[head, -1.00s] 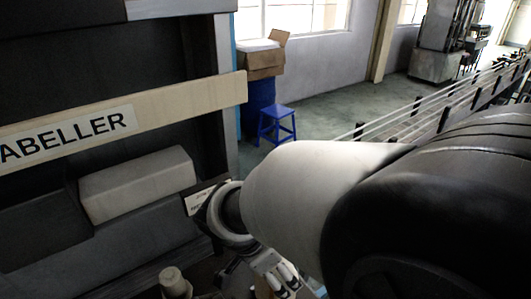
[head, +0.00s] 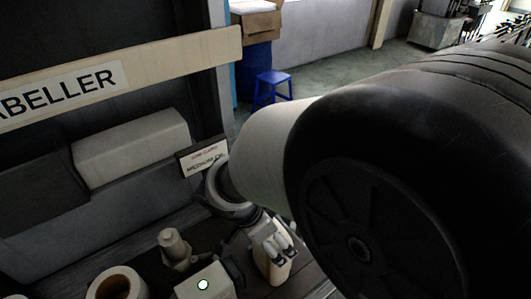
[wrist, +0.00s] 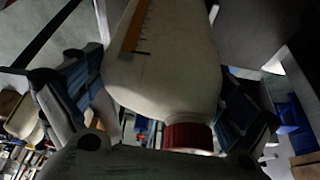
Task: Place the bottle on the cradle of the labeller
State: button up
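The bottle (wrist: 165,60) is pale, with a red cap (wrist: 188,137) and a scale strip on its side. It fills the middle of the wrist view, cap end toward my palm. My gripper (wrist: 160,85) has a blue-padded finger on each side, closed against the bottle. In the head view, my gripper (head: 277,242) is at the labeller's right front, with the cream bottle (head: 274,266) in it, mostly below the fingers. The labeller (head: 95,85) is the dark machine on the left with a lettered sign. I cannot pick out its cradle for certain.
A grey box with a pale lit button (head: 203,285), a roll (head: 118,284) and a small post (head: 174,245) stand left of my gripper. A small sign (head: 204,158) is behind my wrist. A blue stool (head: 272,87) stands on the floor beyond.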

jog(key=shift+r, duration=0.1)
dwell(0.3)
jog(key=p+v, duration=0.4)
jog(key=v, duration=0.8)
jog(key=s+d+r+n+t+y, duration=0.2)
jog(key=s+d+r+n, duration=0.4)
jog(key=s+d+n, duration=0.5)
jog(key=d+n+y, duration=0.1)
jog(key=d, duration=0.2)
jog(key=shift+d+r+y, duration=0.35)
jog(key=shift+d+y, duration=0.05)
